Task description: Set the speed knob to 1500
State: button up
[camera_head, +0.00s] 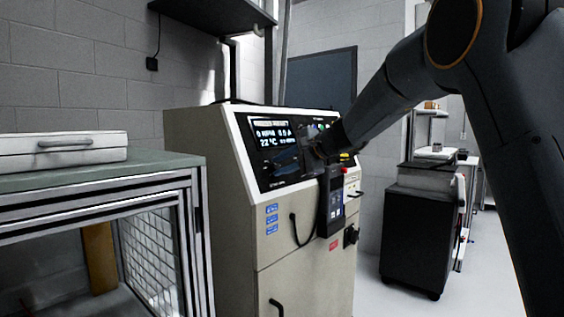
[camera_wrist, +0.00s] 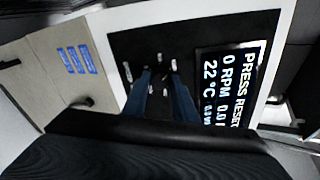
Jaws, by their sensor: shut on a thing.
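The cream machine (camera_head: 240,170) has a sloped black control panel (camera_head: 258,185) with a lit display (camera_head: 270,134). In the wrist view the display (camera_wrist: 228,85) is turned sideways and reads PRESS RESET, 0 RPM and 22 °C. My gripper (camera_head: 304,158) is at the panel, to the right of the display in the head view. In the wrist view its two fingers (camera_wrist: 161,78) reach down to the panel beside the display, close together and shut on the speed knob. The knob is mostly hidden by the fingers, and its pointer and scale cannot be read.
A red button (camera_head: 345,170) with yellow around it sits right of my gripper. A workbench (camera_head: 180,161) with a white case (camera_head: 62,152) stands on the left. A dark cabinet (camera_head: 420,235) stands on the right. A dark shelf (camera_head: 210,12) hangs above the machine.

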jog(key=m+p, duration=0.5)
jog(key=m, duration=0.1)
jog(key=shift+s+r+m, duration=0.1)
jog(key=shift+m, duration=0.2)
jog(key=m+p, duration=0.3)
jog(key=p, duration=0.1)
jog(key=shift+a+g+h, duration=0.1)
jog(key=shift+g+h, duration=0.2)
jog(key=m+p, duration=0.3)
jog(key=shift+f+m, duration=0.25)
jog(key=shift+m, duration=0.05)
jog(key=o, duration=1)
jog(key=shift+r, duration=0.1)
jog(key=shift+o, duration=0.2)
jog(key=shift+r, duration=0.1)
jog(key=shift+d+r, duration=0.15)
jog(key=shift+d, duration=0.05)
jog(key=b+v, duration=0.2)
jog(key=v, duration=0.5)
jog(key=shift+s, duration=0.15)
